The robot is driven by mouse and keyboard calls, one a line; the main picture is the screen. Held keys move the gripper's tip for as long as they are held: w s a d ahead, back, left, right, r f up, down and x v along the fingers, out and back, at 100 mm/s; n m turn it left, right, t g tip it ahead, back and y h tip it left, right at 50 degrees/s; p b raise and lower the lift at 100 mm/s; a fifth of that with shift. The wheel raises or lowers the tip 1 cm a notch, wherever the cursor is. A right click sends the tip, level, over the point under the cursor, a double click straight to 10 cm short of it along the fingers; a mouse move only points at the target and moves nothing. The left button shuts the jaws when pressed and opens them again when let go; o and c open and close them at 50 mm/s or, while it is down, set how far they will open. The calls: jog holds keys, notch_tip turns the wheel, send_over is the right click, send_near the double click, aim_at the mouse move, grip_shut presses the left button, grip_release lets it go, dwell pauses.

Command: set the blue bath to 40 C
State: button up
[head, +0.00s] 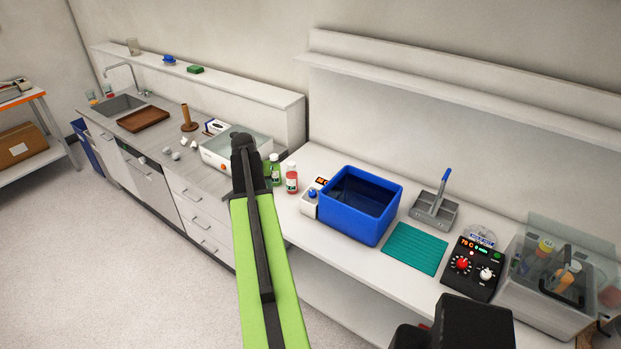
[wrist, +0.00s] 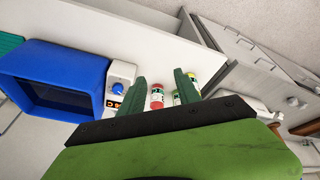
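The blue bath (head: 372,184) is an open blue tub on the white bench, right of centre in the head view. It also shows at left in the wrist view (wrist: 82,55). Beside it is a small white control unit (head: 308,207) with a blue knob (head: 312,192) and a small orange display (head: 322,181); the digits are too small to read. In the wrist view the knob (wrist: 118,88) lies left of my gripper (wrist: 160,77). My gripper's green fingers are apart with nothing held between them. In the head view my arm hides the fingers.
Red-labelled and green bottles (head: 291,178) stand left of the control unit. Right of the bath are a teal mat (head: 415,249), a grey tray (head: 434,212) and a black controller (head: 473,268) with red and white knobs, its display showing about 75 C. A clear-lidded bath (head: 545,290) stands at far right.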

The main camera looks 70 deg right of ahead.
jog(key=s+d+r+m+p, duration=0.2)
jog(key=s+d+r+m, duration=0.15)
jog(key=s+d, duration=0.75)
jog(key=g+b, duration=0.1)
jog(key=b, duration=1.6)
send_near(312, 193)
jog(key=shift+n+h, duration=0.4)
jog(key=shift+n, duration=0.05)
jog(key=x, duration=0.8)
jog(key=shift+a+f, duration=0.25)
jog(key=shift+f, duration=0.25)
jog(key=shift+r, duration=0.1)
grip_shut()
